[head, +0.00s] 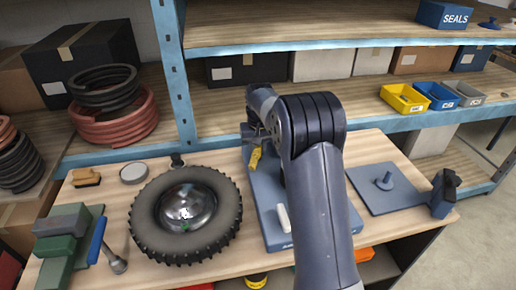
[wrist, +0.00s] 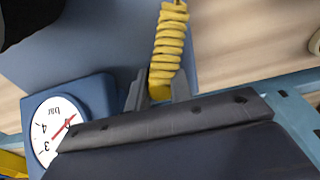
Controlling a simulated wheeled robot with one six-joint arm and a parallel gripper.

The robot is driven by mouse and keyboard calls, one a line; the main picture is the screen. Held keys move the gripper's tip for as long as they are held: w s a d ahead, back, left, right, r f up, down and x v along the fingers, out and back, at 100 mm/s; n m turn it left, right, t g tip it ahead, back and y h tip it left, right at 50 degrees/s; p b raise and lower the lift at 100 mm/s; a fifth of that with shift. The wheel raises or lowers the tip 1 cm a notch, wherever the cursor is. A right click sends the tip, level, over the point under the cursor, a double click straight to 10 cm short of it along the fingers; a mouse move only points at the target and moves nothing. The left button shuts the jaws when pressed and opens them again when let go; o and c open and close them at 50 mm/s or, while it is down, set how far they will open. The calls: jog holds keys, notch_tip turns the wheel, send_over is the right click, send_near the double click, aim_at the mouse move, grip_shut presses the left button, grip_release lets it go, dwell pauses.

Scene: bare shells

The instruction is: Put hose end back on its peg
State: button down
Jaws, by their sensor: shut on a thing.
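My gripper (wrist: 159,88) is shut on a yellow coiled hose (wrist: 168,45), which runs up between its two fingers in the wrist view. In the head view the yellow hose (head: 255,159) shows as a short piece just below the gripper, left of my arm. A blue unit with a round white pressure gauge (wrist: 57,130) is close to the left finger. A blue base (head: 265,215) stands under and behind my arm. No hose peg can be made out for sure; my arm hides part of the base.
A black tyre (head: 152,213) with a shiny hub lies left of the base. A blue-grey plate (head: 405,200) with a short upright post is at right, beside a dark blue holder (head: 443,193). A shelf upright (head: 175,75) and shelf edge stand behind the bench.

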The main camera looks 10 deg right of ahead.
jog(key=c, duration=1.2)
grip_release()
jog(key=shift+o, duration=0.5)
jog(key=o, duration=0.5)
jog(key=shift+r, duration=0.2)
jog(key=shift+r+p, duration=1.35)
jog(key=shift+r, duration=0.1)
